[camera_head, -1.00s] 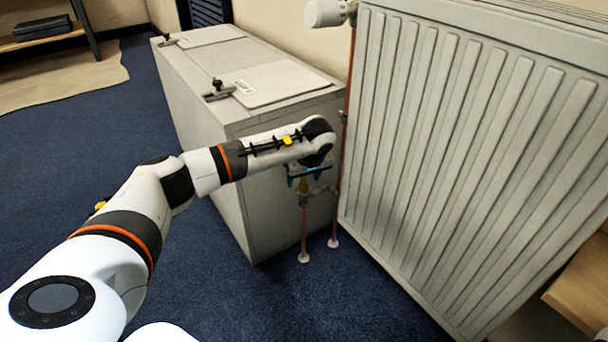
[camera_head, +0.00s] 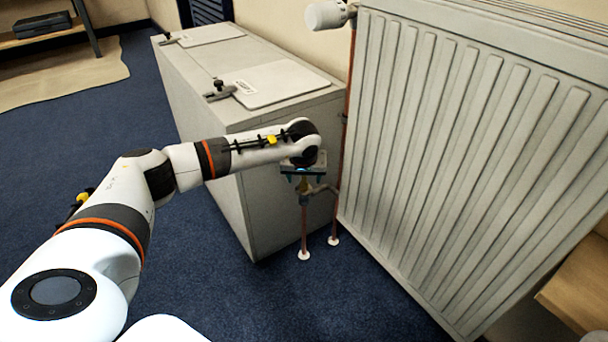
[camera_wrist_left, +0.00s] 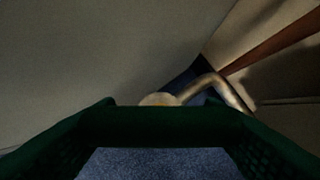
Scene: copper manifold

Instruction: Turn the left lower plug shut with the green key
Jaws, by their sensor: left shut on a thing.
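My left gripper (camera_head: 303,176) is low between the grey cabinet and the radiator, directly above the pipe fitting (camera_head: 305,197). It is shut on the green key (camera_wrist_left: 155,125), which shows as a dark green bar across the left wrist view between the two fingers. Just beyond the bar, that view shows a round pale brass top (camera_wrist_left: 160,99) and a bent pipe (camera_wrist_left: 222,88) to its right. In the head view the lower plug is mostly hidden under the gripper. I cannot tell how far the key sits on it. My right gripper is not in view.
The white ribbed radiator (camera_head: 470,150) stands close on the right. The grey cabinet (camera_head: 225,110) is close behind and left of the gripper. Copper pipes (camera_head: 304,228) rise from the blue carpet (camera_head: 290,295). A white valve knob (camera_head: 326,14) is at the radiator's upper left corner.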

